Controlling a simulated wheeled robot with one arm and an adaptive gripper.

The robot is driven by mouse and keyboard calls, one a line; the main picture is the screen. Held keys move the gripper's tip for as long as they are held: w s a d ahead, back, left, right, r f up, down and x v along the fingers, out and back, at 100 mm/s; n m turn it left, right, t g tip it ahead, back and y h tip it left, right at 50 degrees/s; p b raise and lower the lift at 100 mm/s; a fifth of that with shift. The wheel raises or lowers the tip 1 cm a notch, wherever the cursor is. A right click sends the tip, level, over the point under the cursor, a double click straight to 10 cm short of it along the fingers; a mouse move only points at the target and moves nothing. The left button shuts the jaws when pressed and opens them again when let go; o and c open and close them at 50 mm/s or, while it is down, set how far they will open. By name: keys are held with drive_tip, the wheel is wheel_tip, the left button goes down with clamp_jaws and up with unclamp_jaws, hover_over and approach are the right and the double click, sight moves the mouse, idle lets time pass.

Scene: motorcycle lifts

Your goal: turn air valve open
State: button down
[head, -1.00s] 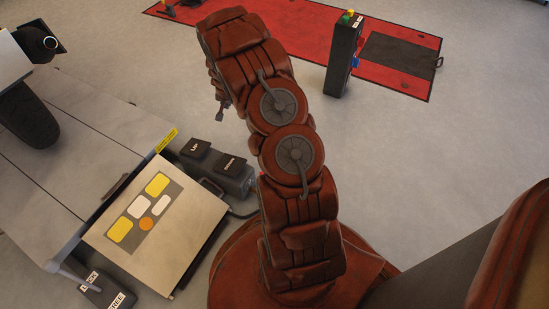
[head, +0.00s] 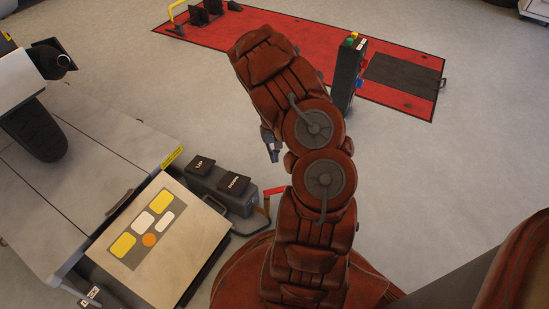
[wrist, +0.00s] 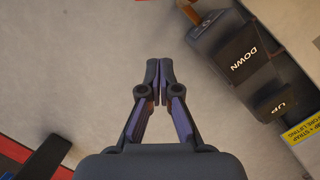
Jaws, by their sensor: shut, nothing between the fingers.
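My gripper (head: 273,154) hangs at the end of my red-brown arm in the head view. In the wrist view my gripper (wrist: 156,66) is shut and empty, with bare grey floor behind its fingertips. I cannot tell whether this is the air valve's handle. My gripper is apart from it, and my arm hides part of that area in the head view.
The UP pedal (head: 200,165) and DOWN pedal (head: 234,183) sit beside the grey lift table (head: 75,195). A sloped panel (head: 180,240) with yellow and white patches stands near them. A black post (head: 347,75) stands by a red lift (head: 405,100). Grey floor lies open between.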

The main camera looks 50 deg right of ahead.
sight(282, 189)
drive_tip(key=s+a+f+b, duration=0.3)
drive_tip(key=s+f+b, duration=0.1)
drive_tip(key=f, duration=0.3)
drive_tip(key=shift+s, duration=0.45)
drive_tip(key=shift+s+m+p, duration=0.3)
drive_tip(key=shift+m+p, duration=0.2)
drive_tip(key=shift+p, duration=0.1)
drive_tip(key=m+p, duration=0.1)
drive_tip(key=s+m+p, duration=0.1)
drive_tip(key=m+p, duration=0.1)
drive_tip(key=s+m+t+y+p, duration=0.1)
drive_tip(key=shift+s+a+r+p, duration=0.1)
drive_tip(key=shift+a+r+p, duration=0.2)
drive_tip(key=shift+a, duration=0.1)
drive_tip(key=shift+s+a+f+m+t+p, duration=0.15)
drive_tip(key=shift+s+m+p, duration=0.1)
drive_tip(key=shift+m+p, duration=0.4)
drive_tip(key=shift+s+a+m+t+p, duration=0.1)
drive_tip(key=shift+s+a+m+p, duration=0.25)
drive_tip(key=shift+m, duration=0.4)
drive_tip(key=shift+s+f+m+t+p, duration=0.1)
drive_tip(key=shift+s+m+t+p, duration=0.05)
drive_tip(key=shift+m+p, duration=0.5)
drive_tip(key=shift+w, duration=0.15)
